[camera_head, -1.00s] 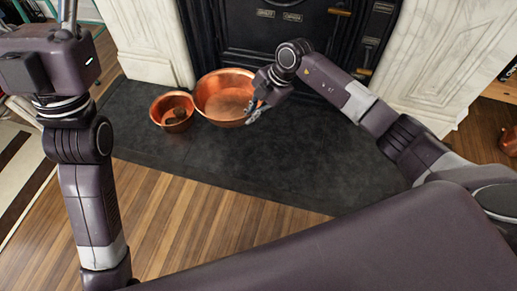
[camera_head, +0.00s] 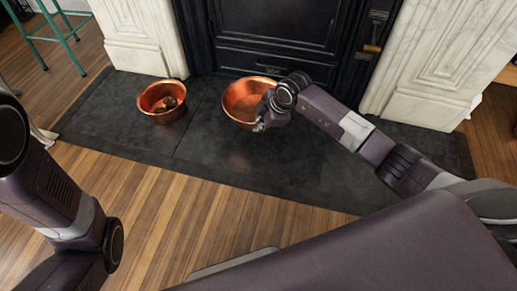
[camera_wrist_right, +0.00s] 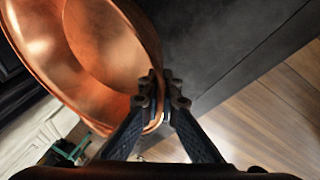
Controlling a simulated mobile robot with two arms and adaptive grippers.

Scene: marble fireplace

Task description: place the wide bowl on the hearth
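The wide bowl (camera_head: 240,98) is a shiny copper bowl over the dark hearth slab (camera_head: 285,170), in front of the black fireplace. It looks tilted; I cannot tell for sure whether it touches the slab. My right gripper (camera_head: 262,123) is at its right rim. In the right wrist view, my right gripper's fingers (camera_wrist_right: 162,88) are closed on the rim of the wide bowl (camera_wrist_right: 85,50), one finger on each side of the wall. My left gripper is out of view; only part of my left arm shows at the left edge.
A smaller copper pot (camera_head: 163,101) with something dark inside stands on the hearth, left of the wide bowl and apart from it. Marble pillars (camera_head: 144,40) flank the fireplace (camera_head: 275,35). Bare slab lies in front and to the right. A green stool (camera_head: 62,38) is at upper left.

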